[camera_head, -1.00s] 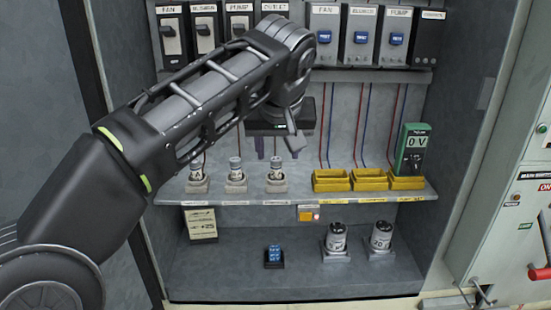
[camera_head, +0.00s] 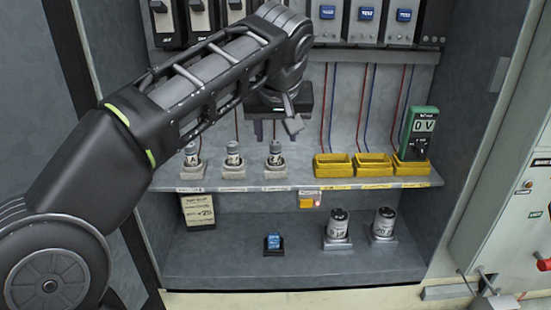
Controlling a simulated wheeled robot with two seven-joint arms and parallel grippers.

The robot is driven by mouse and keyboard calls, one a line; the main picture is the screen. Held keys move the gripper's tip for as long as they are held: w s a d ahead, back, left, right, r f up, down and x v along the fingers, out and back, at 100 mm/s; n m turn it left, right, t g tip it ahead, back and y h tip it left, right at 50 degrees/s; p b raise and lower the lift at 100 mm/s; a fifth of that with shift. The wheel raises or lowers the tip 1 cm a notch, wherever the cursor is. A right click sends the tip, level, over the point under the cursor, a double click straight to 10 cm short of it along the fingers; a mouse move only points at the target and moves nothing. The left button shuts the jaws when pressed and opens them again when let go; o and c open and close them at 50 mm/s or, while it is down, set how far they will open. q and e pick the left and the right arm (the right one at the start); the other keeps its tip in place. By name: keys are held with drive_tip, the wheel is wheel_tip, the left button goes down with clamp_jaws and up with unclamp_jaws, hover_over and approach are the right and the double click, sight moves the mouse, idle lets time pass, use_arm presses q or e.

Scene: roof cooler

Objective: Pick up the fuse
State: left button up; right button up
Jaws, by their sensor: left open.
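Three small grey cylinders that look like fuses stand upright in pale holders on the middle shelf: a left one (camera_head: 192,156), a middle one (camera_head: 233,153) and a right one (camera_head: 274,153). I cannot tell which one the task means. My left gripper (camera_head: 267,131) comes in from the upper left and points down, open and empty. Its dark fingers show just above the right cylinder in the picture, with no clear contact. The hand hides part of the back wall. My right gripper is not in view.
Yellow trays (camera_head: 333,166) and a green meter reading 0 V (camera_head: 419,134) stand right on the shelf (camera_head: 300,184). Below are a note card (camera_head: 199,210), a blue part (camera_head: 273,240) and two larger cylinders (camera_head: 338,226) (camera_head: 384,223). Switch boxes (camera_head: 366,20) hang above.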

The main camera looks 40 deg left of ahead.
sight(275, 143)
use_arm(q)
drive_tip(key=p+x, duration=0.1)
drive_tip(key=x, duration=0.4)
drive_tip(key=shift+f, duration=0.15)
drive_tip(key=shift+c, duration=0.4)
clamp_jaws()
idle(0.5)
